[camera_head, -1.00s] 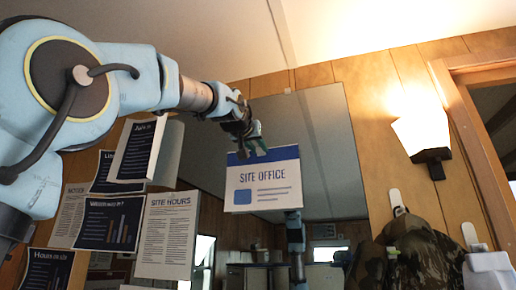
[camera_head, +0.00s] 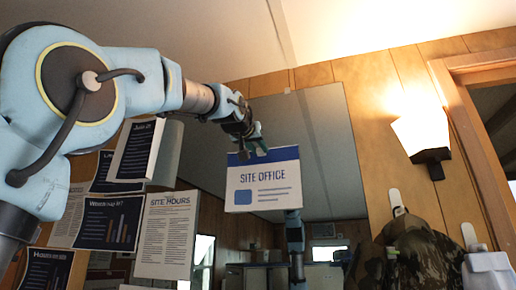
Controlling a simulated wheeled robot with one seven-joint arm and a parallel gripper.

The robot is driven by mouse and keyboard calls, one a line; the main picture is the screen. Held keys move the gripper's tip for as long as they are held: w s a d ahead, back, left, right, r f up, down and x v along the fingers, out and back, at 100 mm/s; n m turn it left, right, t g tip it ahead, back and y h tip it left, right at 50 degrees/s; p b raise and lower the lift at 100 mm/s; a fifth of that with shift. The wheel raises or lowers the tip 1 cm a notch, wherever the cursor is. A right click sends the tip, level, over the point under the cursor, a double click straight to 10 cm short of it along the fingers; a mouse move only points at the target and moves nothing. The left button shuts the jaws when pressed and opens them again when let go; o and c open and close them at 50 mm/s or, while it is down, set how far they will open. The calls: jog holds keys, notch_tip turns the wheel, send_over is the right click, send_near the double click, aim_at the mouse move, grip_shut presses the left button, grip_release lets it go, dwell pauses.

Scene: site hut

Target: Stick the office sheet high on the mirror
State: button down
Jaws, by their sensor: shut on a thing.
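The office sheet (camera_head: 262,190) is white with a blue top band and reads "SITE OFFICE". It hangs upright in front of the mirror (camera_head: 320,135), in the middle of the picture. My gripper (camera_head: 250,146) is shut on the sheet's top edge, left of its middle. I cannot tell whether the sheet touches the glass. The mirror is tall and fills the wall's middle; its upper part above the sheet is bare. Its lower part reflects the room and part of my body.
Several posters and notices, among them a "SITE HOURS" sheet (camera_head: 167,235), cover the wall at left beside the mirror. A lit wall lamp (camera_head: 424,135) is at right, above a camouflage garment (camera_head: 424,250) and a white cap (camera_head: 489,270) on hooks. A door frame (camera_head: 475,150) stands far right.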

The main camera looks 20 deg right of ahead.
jog(key=shift+w+d, duration=0.4)
dwell(0.6)
dwell(1.2)
jog(key=c, duration=0.6)
grip_release()
jog(key=shift+s+a, duration=0.1)
jog(key=shift+s+a+f+b, duration=0.1)
jog(key=shift+s+a+b, duration=0.15)
jog(key=shift+b, duration=0.1)
jog(key=b+v, duration=0.4)
jog(key=v, duration=0.6)
jog(key=shift+b, duration=0.4)
